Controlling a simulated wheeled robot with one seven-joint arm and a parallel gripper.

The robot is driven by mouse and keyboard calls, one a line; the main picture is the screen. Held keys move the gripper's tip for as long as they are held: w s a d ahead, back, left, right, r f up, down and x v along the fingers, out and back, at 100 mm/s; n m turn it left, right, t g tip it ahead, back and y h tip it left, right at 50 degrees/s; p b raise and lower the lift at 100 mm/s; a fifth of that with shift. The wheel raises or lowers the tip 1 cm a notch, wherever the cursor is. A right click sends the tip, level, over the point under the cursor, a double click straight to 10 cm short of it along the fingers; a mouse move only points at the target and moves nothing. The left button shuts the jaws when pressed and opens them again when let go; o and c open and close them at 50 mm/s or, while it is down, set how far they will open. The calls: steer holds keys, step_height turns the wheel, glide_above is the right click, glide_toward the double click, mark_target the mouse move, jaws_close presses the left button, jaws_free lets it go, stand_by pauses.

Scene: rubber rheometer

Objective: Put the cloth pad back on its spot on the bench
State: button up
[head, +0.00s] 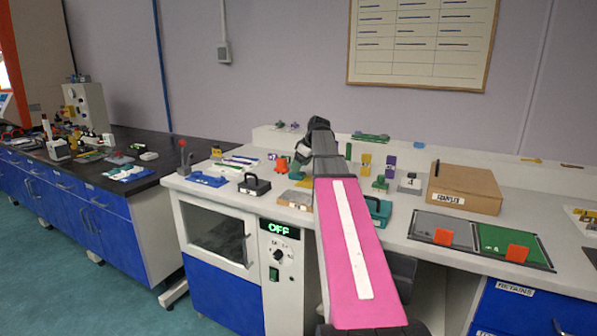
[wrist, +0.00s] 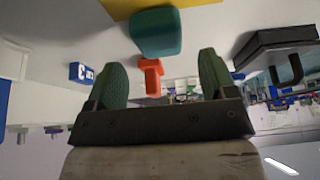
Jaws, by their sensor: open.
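A teal, soft-edged block (wrist: 157,32), which looks like the cloth pad though I cannot be sure, lies on the bench in the wrist view. It is beyond the open fingers of my gripper (wrist: 164,80), near the gap between them and not held. The wrist view is upside down, with the bench at the top. In the head view my arm covers much of that part of the bench and the gripper's fingers are hidden.
An orange piece (wrist: 152,75) and a blue block marked 3 (wrist: 80,71) are close by. A black case with a handle (head: 255,185) stands to the left, a wooden block (head: 295,200) at the front edge. A teal case (head: 378,211) and a cardboard box (head: 464,188) are right of my arm.

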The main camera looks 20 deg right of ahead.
steer(key=v, duration=0.9)
steer(key=shift+s, duration=0.1)
